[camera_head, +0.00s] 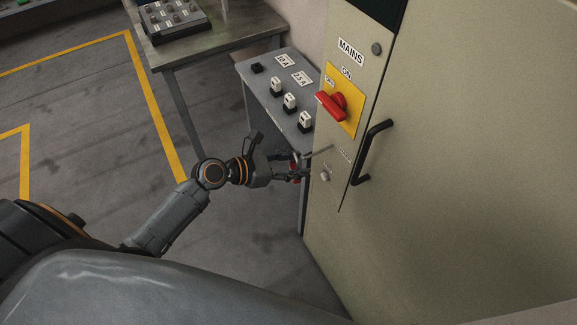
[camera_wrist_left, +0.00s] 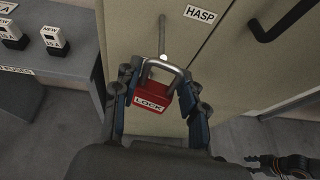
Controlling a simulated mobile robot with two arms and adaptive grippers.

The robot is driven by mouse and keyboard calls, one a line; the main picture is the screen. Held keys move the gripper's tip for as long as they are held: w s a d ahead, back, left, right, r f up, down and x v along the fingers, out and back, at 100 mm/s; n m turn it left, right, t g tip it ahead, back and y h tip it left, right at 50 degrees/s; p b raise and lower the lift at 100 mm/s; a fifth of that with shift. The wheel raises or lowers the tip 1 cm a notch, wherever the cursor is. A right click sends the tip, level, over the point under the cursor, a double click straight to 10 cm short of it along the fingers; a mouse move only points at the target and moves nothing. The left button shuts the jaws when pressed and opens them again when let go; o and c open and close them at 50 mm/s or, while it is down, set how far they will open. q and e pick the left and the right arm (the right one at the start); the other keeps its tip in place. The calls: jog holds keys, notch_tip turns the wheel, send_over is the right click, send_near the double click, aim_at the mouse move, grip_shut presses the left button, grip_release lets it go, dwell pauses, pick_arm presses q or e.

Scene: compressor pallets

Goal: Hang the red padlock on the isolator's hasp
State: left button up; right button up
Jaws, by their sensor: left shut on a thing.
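My left gripper (camera_head: 291,166) is shut on the red padlock (camera_head: 294,175), beside the front of the grey-green cabinet. In the left wrist view the padlock (camera_wrist_left: 150,97) reads LOCK and sits between the fingers, its grey shackle (camera_wrist_left: 163,72) pointing at the cabinet. The hasp, a thin metal rod (camera_wrist_left: 162,35) with a bright tip, stands out beside the HASP label (camera_wrist_left: 200,14). The tip appears close to the top of the shackle; I cannot tell whether it passes through. The isolator's red handle (camera_head: 331,105) is on a yellow plate above. My right gripper (camera_wrist_left: 262,161) shows dark at the lower right.
A black door handle (camera_head: 372,152) juts out right of the hasp. A grey stand (camera_head: 262,94) with several fuse-like blocks is close behind the left gripper. A workbench (camera_head: 225,40) is farther back. The floor on the left is clear.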

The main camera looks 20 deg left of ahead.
aim_at(306, 158)
pick_arm(q)
jog(key=shift+w+d+f+b, duration=0.1)
jog(key=shift+w+d+b, duration=0.2)
jog(key=shift+w+d, duration=0.3)
jog(key=shift+w+d+b, duration=0.25)
jog(key=shift+w+d, duration=0.15)
jog(key=shift+w, duration=0.3)
jog(key=shift+w+d, duration=0.1)
jog(key=shift+w, duration=0.05)
jog(key=shift+w+d+f+p, duration=0.2)
jog(key=shift+w+d+p, duration=0.05)
jog(key=shift+p, duration=0.1)
jog(key=shift+w+f, duration=0.1)
jog(key=o, duration=1.3)
